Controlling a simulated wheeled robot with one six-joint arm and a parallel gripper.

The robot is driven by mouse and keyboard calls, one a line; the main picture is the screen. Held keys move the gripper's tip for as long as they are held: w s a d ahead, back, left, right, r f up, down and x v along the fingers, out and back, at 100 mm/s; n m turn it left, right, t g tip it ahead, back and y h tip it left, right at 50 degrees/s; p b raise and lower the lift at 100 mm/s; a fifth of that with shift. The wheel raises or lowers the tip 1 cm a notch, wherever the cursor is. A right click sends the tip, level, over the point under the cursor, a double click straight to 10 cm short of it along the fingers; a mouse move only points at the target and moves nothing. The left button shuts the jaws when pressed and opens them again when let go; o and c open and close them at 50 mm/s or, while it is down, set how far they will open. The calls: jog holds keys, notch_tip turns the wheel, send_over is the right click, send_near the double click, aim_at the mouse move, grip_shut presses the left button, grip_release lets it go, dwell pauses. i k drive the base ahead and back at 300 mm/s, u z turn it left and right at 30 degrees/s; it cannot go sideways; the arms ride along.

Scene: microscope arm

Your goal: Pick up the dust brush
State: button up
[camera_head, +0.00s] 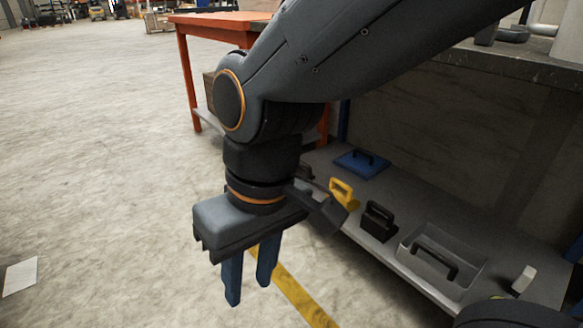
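My gripper (249,291) hangs over the concrete floor, left of the low grey shelf. Its two blue fingers point down, stand apart and hold nothing. I cannot make out for certain which thing is the dust brush. On the shelf, a black handled item (378,221) stands right of my gripper. A yellow handled item (343,194) shows just behind my wrist, partly hidden by it. A small pale upright item (523,279) stands near the shelf's right end. None of these touches my fingers.
An orange table (215,22) stands behind.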

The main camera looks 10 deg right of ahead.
aim_at(301, 171)
jog(key=u, duration=1.2)
jog(key=i, duration=1.55)
jog(key=z, duration=0.65)
jog(key=i, duration=0.35)
jog(key=z, duration=0.3)
